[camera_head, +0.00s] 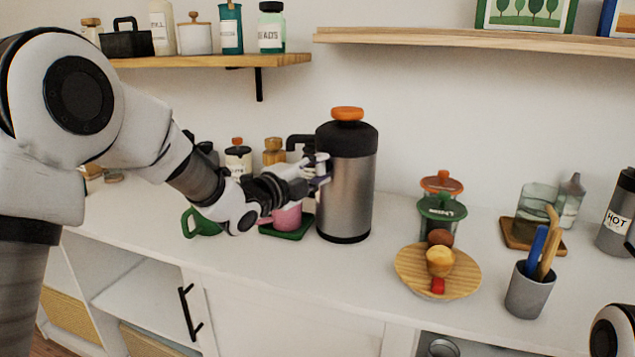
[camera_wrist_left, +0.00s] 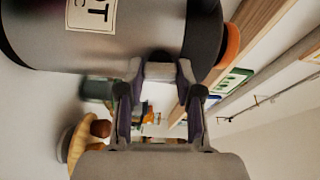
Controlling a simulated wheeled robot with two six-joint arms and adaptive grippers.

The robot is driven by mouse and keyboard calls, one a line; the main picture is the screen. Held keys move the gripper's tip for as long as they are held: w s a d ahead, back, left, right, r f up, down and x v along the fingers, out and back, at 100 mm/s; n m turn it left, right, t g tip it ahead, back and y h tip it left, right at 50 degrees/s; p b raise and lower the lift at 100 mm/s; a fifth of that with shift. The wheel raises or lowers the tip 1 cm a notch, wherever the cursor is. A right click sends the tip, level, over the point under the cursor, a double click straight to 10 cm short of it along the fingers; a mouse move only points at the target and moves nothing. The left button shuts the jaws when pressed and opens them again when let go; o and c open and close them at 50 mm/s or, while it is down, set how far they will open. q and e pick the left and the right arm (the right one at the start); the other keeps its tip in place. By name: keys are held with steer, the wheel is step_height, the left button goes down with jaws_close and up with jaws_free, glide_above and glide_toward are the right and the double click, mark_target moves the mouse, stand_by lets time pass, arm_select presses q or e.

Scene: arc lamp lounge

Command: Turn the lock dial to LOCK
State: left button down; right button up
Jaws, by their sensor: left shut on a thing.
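A tall steel flask (camera_head: 345,195) with a black top and an orange knob (camera_head: 347,114) stands upright on the white counter. In the left wrist view its steel side (camera_wrist_left: 40,40) fills the upper left, with a partly cut-off label (camera_wrist_left: 92,14). My left gripper (camera_head: 320,172) is at the flask's left side, just below the black top. In the wrist view the left gripper (camera_wrist_left: 160,78) has its fingers on either side of a small pale grey part, seemingly the lock dial (camera_wrist_left: 160,70). The dial's markings are hidden. My right gripper is out of view.
A wooden plate (camera_head: 410,275) with small foods, green- and orange-lidded jars (camera_head: 440,210) and a grey utensil cup (camera_head: 528,295) stand to the right. A green mat (camera_head: 290,232) and several bottles crowd behind my left gripper. Shelves (camera_head: 470,38) hang above.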

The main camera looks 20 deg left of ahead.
arm_select(q)
steer(key=shift+m+b, duration=0.45)
steer(key=shift+m, duration=0.15)
steer(key=c, duration=0.8)
jaws_free()
steer(key=shift+o, duration=0.2)
steer(key=v, duration=1.2)
steer(key=shift+f, duration=0.15)
